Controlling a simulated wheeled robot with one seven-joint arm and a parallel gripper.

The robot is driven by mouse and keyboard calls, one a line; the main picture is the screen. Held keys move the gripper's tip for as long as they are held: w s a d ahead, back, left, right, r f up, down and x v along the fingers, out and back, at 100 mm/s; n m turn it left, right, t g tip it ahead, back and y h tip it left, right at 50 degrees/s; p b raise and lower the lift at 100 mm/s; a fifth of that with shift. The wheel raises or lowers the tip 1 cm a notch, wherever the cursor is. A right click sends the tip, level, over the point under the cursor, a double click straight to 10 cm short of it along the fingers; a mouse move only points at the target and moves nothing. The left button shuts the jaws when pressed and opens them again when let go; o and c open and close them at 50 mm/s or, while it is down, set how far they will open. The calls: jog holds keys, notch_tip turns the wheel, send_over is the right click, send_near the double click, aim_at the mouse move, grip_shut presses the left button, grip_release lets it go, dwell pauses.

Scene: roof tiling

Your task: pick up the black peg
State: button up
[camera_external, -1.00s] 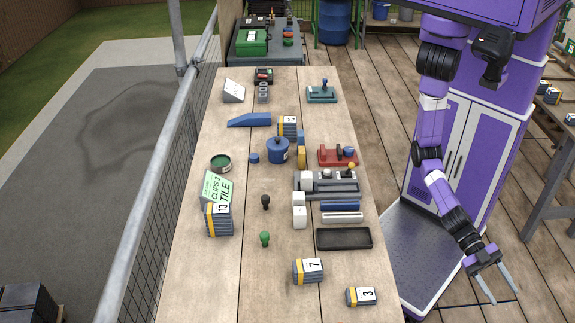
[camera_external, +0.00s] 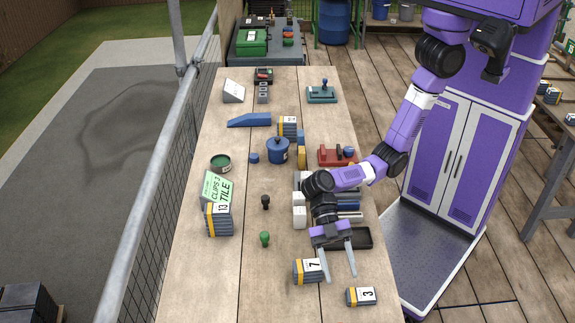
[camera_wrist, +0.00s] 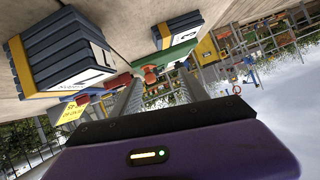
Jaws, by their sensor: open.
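The black peg (camera_external: 265,201) stands upright on the workbench, left of the middle of the bench top, with a dark round head. The green peg (camera_external: 264,239) stands a little nearer the camera. My gripper (camera_external: 338,277) is open and empty over the near right part of the bench, beside the tile stack marked 7 (camera_external: 309,270). It is well to the right of the black peg and apart from it. In the wrist view my open fingers (camera_wrist: 153,88) point across the bench; I cannot make out the black peg there.
A black tray (camera_external: 362,238) lies partly behind my gripper. A tile stack marked 3 (camera_external: 361,296) is near the front right. A tile stack marked 13 (camera_external: 218,220) and a green sign (camera_external: 214,187) stand left of the pegs. The bench around the pegs is mostly clear.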

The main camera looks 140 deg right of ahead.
jog(key=s+d+r+m+t+h, duration=0.1)
jog(key=s+d+r, duration=0.1)
jog(key=d, duration=1)
jog(key=s+d+r+t+h, duration=0.1)
jog(key=s+d, duration=0.1)
jog(key=d, duration=1.1)
notch_tip(320, 180, up, 3)
jog(key=n+b, duration=0.1)
jog(key=b, duration=0.1)
send_over(265, 203)
jog(key=s+d, duration=0.4)
notch_tip(265, 203, down, 8)
jog(key=shift+a+r+p, duration=0.1)
jog(key=shift+p, duration=0.25)
jog(key=p+x, duration=0.1)
jog(key=x, duration=0.6)
jog(key=shift+w+a, duration=0.15)
grip_shut()
